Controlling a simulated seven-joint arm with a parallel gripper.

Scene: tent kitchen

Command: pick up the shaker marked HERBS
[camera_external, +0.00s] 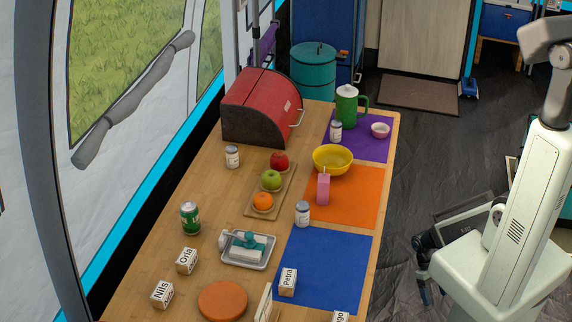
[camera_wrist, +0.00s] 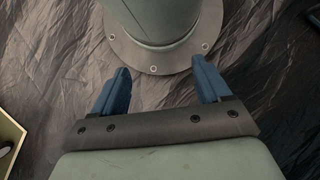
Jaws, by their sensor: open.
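Several small items stand on the wooden table, among them three similar white shakers with grey tops. One shaker (camera_external: 232,157) stands on bare wood in front of the red bread box. A second shaker (camera_external: 336,131) stands on the purple mat beside the green pitcher. A third shaker (camera_external: 302,214) stands at the left edge of the orange mat. Their labels are too small to read, so I cannot tell which says HERBS. My gripper (camera_external: 430,292) hangs low beside my base, off the table's right side. In the wrist view my gripper (camera_wrist: 160,77) is open and empty, facing my base.
The table (camera_external: 205,205) also holds a red bread box (camera_external: 262,103), green pitcher (camera_external: 347,106), yellow bowl (camera_external: 333,160), pink carton (camera_external: 323,189), fruit board (camera_external: 283,184), green can (camera_external: 190,218), butter dish (camera_external: 247,250) and name blocks. The blue mat (camera_external: 335,258) is mostly clear.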

